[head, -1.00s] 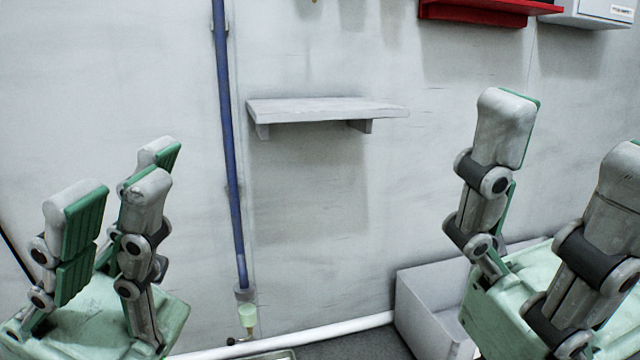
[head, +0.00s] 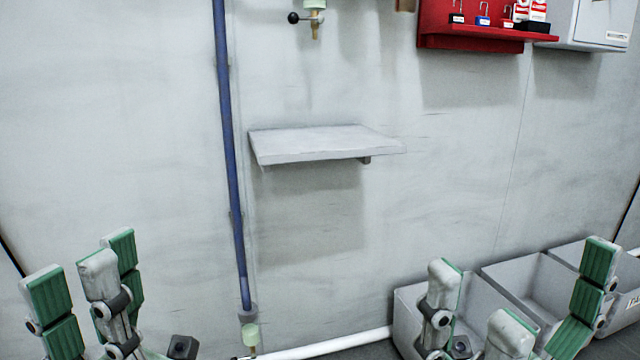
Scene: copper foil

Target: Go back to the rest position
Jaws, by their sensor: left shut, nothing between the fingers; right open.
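My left gripper (head: 84,278) is at the lower left of the head view, its grey fingers with green pads pointing up. The fingers are close together with nothing between them. My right gripper (head: 518,292) is at the lower right, its fingers spread wide and empty, in front of grey bins. The lower parts of both grippers are cut off by the bottom edge of the picture.
An empty grey shelf (head: 325,143) is on the wall. A blue pipe (head: 229,150) runs down beside it. A red rack (head: 470,32) holds several padlocks. Open grey bins (head: 525,275) stand low right, behind my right gripper. A white pipe (head: 340,344) runs along the floor.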

